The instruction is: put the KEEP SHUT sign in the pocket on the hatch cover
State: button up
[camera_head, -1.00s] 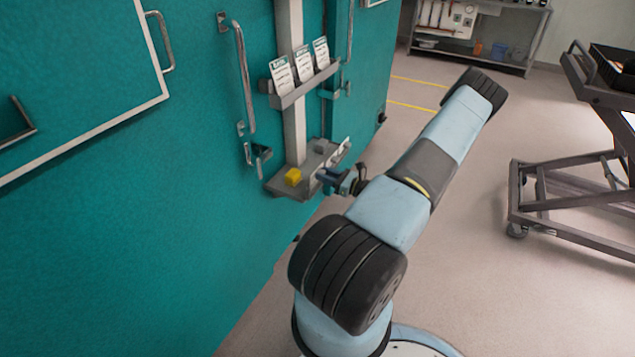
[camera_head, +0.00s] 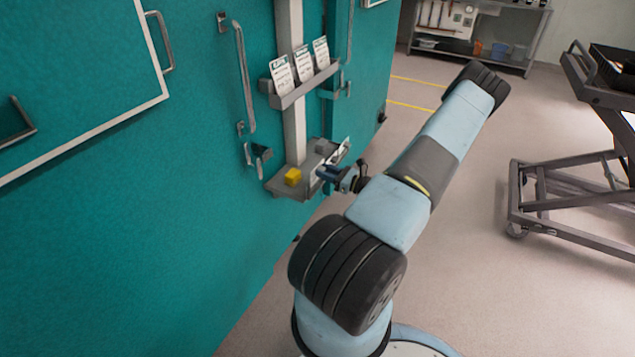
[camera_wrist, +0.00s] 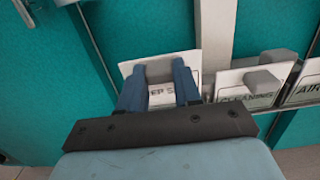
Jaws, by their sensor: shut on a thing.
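The KEEP SHUT sign (camera_wrist: 162,98) is a white card with dark letters, of which only "EP S" shows between my fingers in the wrist view. My gripper (camera_wrist: 160,70) has two blue fingers shut on it, at a grey block on its face. In the head view my gripper (camera_head: 330,175) is at the right side of the small grey shelf (camera_head: 290,192), where the card is mostly hidden. A bordered teal panel (camera_head: 75,60) at the left, perhaps the hatch cover, carries a dark bracket (camera_head: 22,125). I cannot tell if that is the pocket.
A CLEANING card (camera_wrist: 245,98) and an AIR card (camera_wrist: 308,92) stand right of the held sign. An upper rack (camera_head: 305,88) holds three cards. Door handles (camera_head: 243,80) jut out. A cart (camera_head: 570,165) stands right.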

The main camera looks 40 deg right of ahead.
jog(key=shift+r, duration=1)
jog(key=v, duration=1)
dwell(0.8)
jog(key=shift+s, duration=0.1)
dwell(0.4)
